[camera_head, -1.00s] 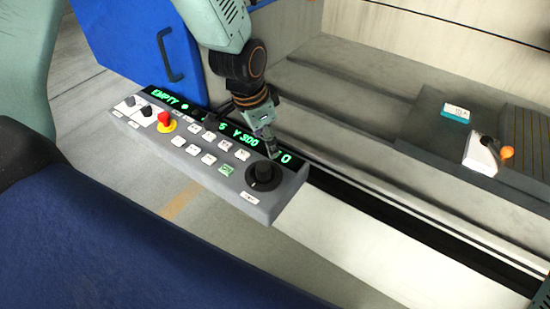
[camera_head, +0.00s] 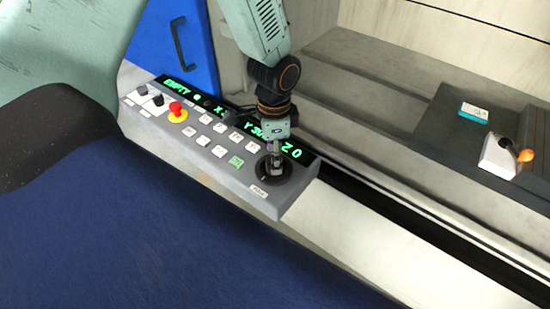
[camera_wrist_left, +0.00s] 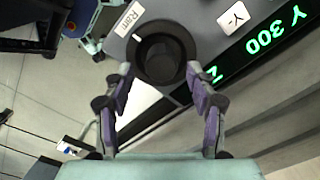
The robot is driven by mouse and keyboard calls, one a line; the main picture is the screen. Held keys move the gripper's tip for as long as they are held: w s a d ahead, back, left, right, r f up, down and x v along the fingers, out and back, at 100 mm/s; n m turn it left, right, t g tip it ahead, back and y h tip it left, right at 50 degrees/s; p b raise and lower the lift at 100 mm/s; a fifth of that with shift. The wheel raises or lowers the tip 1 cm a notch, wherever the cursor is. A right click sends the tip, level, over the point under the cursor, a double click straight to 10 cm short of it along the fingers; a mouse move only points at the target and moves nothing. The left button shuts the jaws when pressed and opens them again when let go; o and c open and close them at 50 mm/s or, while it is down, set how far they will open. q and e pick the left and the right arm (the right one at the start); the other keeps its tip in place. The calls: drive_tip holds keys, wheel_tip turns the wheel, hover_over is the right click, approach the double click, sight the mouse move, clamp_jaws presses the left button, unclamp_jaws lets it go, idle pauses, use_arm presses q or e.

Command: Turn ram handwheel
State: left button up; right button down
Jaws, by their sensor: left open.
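The ram handwheel (camera_head: 289,180) is a dark round knob at the right end of the grey control panel (camera_head: 235,187). My left gripper (camera_head: 275,165) comes down from above and stands over the knob, hiding part of it. In the left wrist view the handwheel (camera_wrist_left: 160,57) shows ahead, between the two fingertips of the left gripper (camera_wrist_left: 158,76). The fingers are open, one on either side near its rim. I cannot tell whether they touch it. My right gripper is not in view.
The panel carries a red stop button (camera_head: 176,108), white keys, a green key (camera_head: 236,161) and a green display (camera_head: 251,131) reading EMPTY, Y 300 and Z 0. A blue cabinet (camera_head: 166,58) stands behind. A white device with an orange knob (camera_head: 499,158) sits at the right.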

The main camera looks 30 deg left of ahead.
use_arm(q)
drive_tip(key=shift+f, duration=0.6)
drive_tip(key=shift+a+f, duration=0.2)
drive_tip(key=shift+f, duration=0.2)
drive_tip(key=shift+d, duration=0.1)
drive_tip(key=shift+d, duration=0.1)
drive_tip(key=c, duration=1.1)
drive_tip(key=shift+c, duration=0.2)
